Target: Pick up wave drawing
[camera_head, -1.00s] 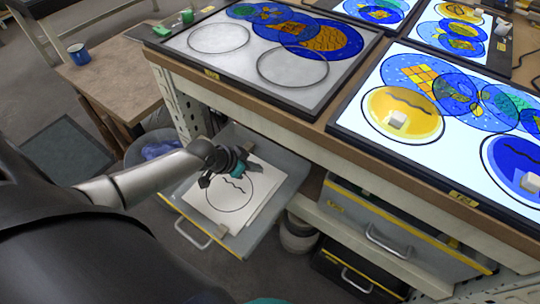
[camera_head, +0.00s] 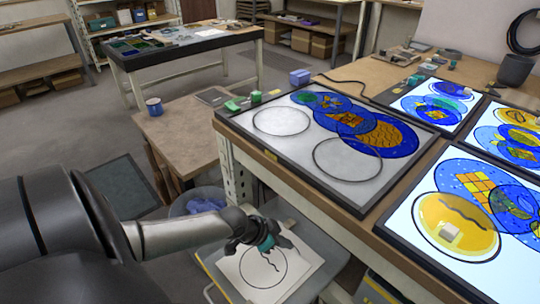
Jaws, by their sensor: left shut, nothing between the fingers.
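The wave drawing (camera_head: 262,274) is a white sheet with a black circle and a wavy line inside it. It lies in the open grey drawer (camera_head: 326,249) below the workbench, at the bottom middle of the head view. My left gripper (camera_head: 272,260) is shut and empty over the sheet, hiding part of the circle and wave. Whether its fingertips touch the paper cannot be told. My right gripper is not in view.
The workbench edge with a glass panel (camera_head: 268,148) of blue and amber circles overhangs the drawer. Lit panels (camera_head: 428,214) lie to the right. A wooden stool (camera_head: 190,128) with a blue mug (camera_head: 154,106) and a bin (camera_head: 198,200) stand left of the drawer.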

